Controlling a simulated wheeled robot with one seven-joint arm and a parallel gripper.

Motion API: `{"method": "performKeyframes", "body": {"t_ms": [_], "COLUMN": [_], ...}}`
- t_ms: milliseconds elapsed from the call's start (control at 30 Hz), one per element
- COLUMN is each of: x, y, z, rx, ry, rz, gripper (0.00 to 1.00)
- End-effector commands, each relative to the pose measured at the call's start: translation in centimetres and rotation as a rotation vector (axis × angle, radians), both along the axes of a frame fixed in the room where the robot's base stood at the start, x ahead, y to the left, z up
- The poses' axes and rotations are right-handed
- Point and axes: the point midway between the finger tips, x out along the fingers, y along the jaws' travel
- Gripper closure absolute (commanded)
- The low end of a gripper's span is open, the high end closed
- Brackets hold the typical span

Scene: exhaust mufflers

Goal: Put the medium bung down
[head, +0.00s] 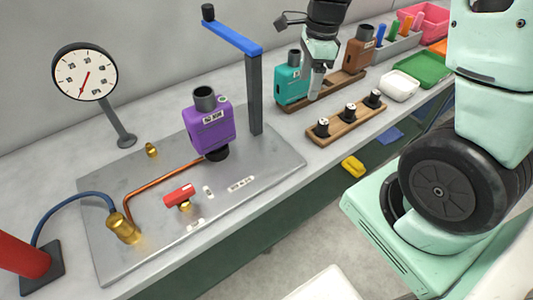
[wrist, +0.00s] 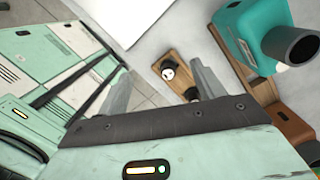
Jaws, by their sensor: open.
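Three black bungs stand upright in a small wooden rack (head: 345,127): a near one (head: 322,128), a middle one (head: 349,112) and a far one (head: 374,98). Their white top labels are too small to read, so I cannot tell by lettering which is medium. My gripper (head: 315,90) is open and empty, above and behind the rack, beside the teal muffler. In the wrist view my gripper (wrist: 160,85) has its fingers apart. One bung (wrist: 168,70) shows between them, and another is partly hidden by the right finger. The rack also shows there (wrist: 172,56).
A teal muffler (head: 291,86) and a brown one (head: 359,52) stand on a wooden base behind the rack. A purple muffler (head: 208,127) stands on the metal plate by a blue-topped post (head: 255,95). A white tray (head: 399,86) lies right of the rack.

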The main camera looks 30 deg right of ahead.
Motion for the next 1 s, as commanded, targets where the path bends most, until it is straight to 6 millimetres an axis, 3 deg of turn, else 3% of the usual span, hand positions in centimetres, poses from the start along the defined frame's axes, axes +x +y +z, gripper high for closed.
{"method": "performKeyframes", "body": {"t_ms": [33,200,300,400,500,633,767,1000], "x": [-0.7,-5.2,-9.1,-12.9,-15.9,-18.2,-18.9,-18.9], "y": [3.8,14.1,18.6,21.5,23.1,23.9,24.1,24.1], "z": [0.8,2.7,3.6,4.1,4.4,4.5,4.5,4.5], "rx": [0.013,0.032,0.027,0.012,-0.007,-0.023,-0.028,-0.027], "ry": [-0.024,-0.104,-0.149,-0.182,-0.199,-0.206,-0.206,-0.206], "rz": [0.237,1.077,1.564,1.998,2.333,2.593,2.678,2.677], "gripper": [0.32,0.32,0.32,0.32,0.32,0.32,0.32,0.32]}}
